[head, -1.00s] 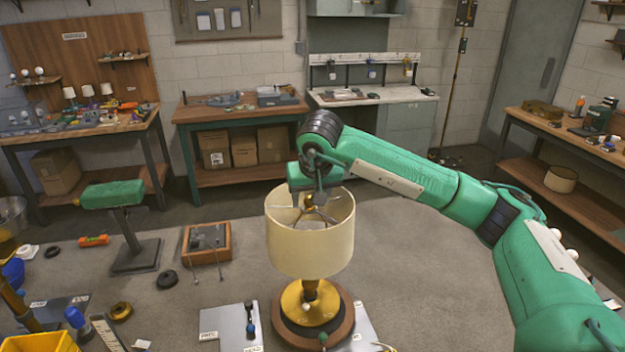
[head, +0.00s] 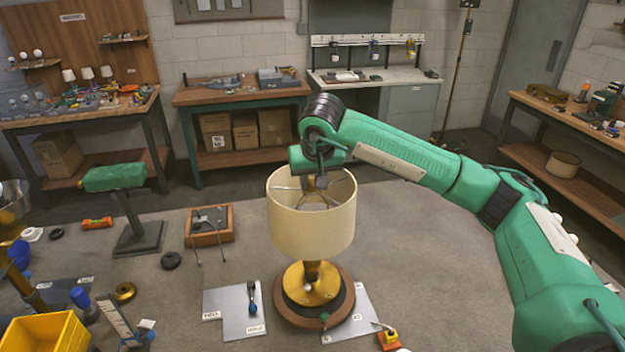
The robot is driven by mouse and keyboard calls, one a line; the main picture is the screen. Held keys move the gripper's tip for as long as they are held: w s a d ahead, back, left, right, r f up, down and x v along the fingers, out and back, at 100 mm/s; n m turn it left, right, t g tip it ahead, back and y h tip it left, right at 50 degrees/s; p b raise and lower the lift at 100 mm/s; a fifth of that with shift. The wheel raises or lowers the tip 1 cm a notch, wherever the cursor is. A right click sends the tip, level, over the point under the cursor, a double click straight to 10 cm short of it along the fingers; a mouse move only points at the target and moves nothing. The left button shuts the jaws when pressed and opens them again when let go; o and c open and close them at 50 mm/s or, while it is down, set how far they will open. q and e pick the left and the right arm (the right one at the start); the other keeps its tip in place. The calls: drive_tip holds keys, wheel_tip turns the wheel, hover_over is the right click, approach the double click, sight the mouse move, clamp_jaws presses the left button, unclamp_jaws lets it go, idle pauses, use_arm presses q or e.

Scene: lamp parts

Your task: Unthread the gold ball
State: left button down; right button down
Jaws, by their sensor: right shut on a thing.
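The lamp stands upright near the middle of the table, with a cream drum shade (head: 312,228) on a gold base plate (head: 300,285) over a round wooden foot. My right gripper (head: 317,184) reaches down into the open top of the shade, at its centre. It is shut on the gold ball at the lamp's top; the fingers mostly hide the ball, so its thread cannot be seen. The shade's wire spokes (head: 305,200) show just below the fingers. My left gripper is not in view.
Grey plates (head: 228,318) lie around the lamp's foot. A wooden tray (head: 209,226) and a green padded stand (head: 115,177) stand left of the lamp. The table behind the lamp is mostly clear.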

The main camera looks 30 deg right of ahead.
drive_tip(key=n+b, duration=0.1)
drive_tip(key=n+y, duration=0.1)
drive_tip(key=n, duration=0.1)
drive_tip(key=shift+d+f+n+b, duration=0.1)
drive_tip(key=shift+d+n+b, duration=0.1)
drive_tip(key=shift+n+b, duration=0.15)
drive_tip(key=n+y, duration=0.1)
drive_tip(key=n, duration=0.2)
drive_tip(key=shift+y+b, duration=0.3)
drive_tip(key=shift+b, duration=0.05)
drive_tip(key=c, duration=1.3)
unclamp_jaws()
drive_tip(key=shift+o, duration=0.2)
